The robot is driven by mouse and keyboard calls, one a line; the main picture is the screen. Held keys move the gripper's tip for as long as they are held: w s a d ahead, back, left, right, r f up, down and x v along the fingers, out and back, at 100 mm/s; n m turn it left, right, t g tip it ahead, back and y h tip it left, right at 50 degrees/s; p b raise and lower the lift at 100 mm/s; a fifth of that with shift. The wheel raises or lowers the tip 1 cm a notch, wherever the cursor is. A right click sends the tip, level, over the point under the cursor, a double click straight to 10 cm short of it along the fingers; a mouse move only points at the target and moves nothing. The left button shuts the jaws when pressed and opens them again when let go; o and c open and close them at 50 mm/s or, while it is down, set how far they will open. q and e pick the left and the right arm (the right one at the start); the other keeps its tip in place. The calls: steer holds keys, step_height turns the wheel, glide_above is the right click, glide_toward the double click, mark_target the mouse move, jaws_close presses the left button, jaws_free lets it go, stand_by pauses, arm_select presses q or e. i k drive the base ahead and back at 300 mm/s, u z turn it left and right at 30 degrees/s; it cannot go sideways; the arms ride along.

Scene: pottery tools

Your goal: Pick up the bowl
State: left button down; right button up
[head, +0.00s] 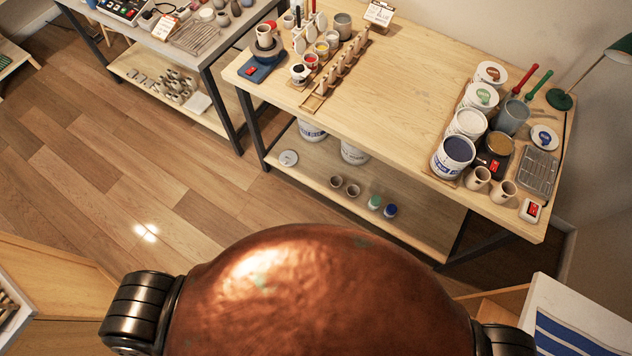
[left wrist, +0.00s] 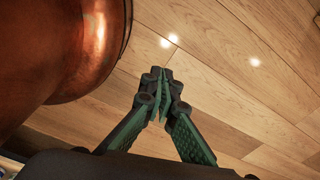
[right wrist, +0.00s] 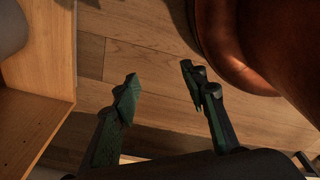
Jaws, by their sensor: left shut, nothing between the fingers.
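I cannot single out a clear bowl in the head view. Two small brown bowl-like pots (head: 345,186) stand on the lower shelf of the wooden table, too small to tell for certain. My left gripper (left wrist: 161,78) is shut and empty over the wood floor in the left wrist view. My right gripper (right wrist: 160,80) is open, with its fingers apart and nothing between them, beside a wooden cabinet (right wrist: 40,110). Neither gripper shows in the head view. Both are away from the wooden table.
The wooden table (head: 400,90) carries paint tubs (head: 455,155), cups (head: 478,178) and a wire rack (head: 537,170) at right, with brushes and jars at its left end. A grey table (head: 185,50) stands at far left. A white-and-blue surface (head: 575,325) is at lower right. Floor between is clear.

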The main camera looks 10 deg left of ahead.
mark_target(336, 180)
steer(key=k, duration=0.65)
steer(key=z, duration=0.55)
steer(key=i, duration=1.2)
steer(key=u, duration=0.3)
